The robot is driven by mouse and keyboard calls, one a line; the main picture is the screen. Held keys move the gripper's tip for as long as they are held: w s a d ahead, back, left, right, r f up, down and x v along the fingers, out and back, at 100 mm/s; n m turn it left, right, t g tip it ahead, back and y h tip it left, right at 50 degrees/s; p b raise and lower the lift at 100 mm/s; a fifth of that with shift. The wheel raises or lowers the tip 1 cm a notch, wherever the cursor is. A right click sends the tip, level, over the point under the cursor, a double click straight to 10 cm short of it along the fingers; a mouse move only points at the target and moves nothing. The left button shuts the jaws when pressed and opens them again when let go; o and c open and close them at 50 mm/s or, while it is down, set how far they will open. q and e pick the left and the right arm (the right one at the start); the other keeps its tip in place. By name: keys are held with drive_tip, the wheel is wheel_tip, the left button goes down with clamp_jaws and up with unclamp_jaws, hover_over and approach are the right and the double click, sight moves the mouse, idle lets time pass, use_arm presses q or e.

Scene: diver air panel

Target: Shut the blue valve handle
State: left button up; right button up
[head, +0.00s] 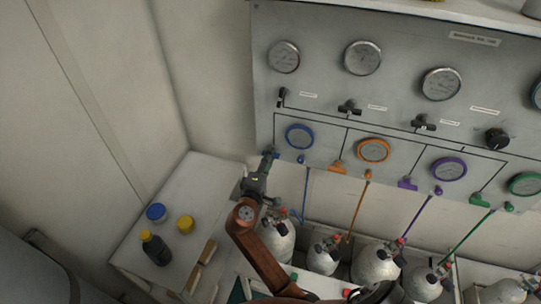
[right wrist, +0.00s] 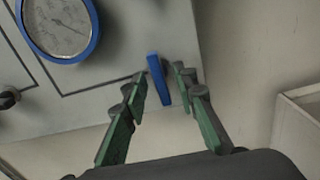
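The blue valve handle (head: 275,153) is on the grey panel, below and left of the blue-rimmed gauge (head: 299,136). In the right wrist view the blue handle (right wrist: 158,80) shows as a narrow bar standing out from the panel's lower edge. My right gripper (head: 266,160) is up at the handle. In the right wrist view its green-padded fingers (right wrist: 160,84) are apart, one on each side of the handle, with a visible gap on both sides. I cannot tell how deep the handle sits between them. My left gripper is not in view.
Orange (head: 338,167), purple (head: 407,184) and green (head: 479,200) handles line the panel to the right. Several grey cylinders (head: 377,264) stand below with coloured hoses. A dark bottle (head: 156,251) and blue (head: 156,212) and yellow (head: 185,224) lidded items are on the white counter (head: 205,180).

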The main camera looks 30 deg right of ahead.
drive_tip(key=v, duration=0.6)
drive_tip(key=shift+s+f, duration=0.1)
idle(1.1)
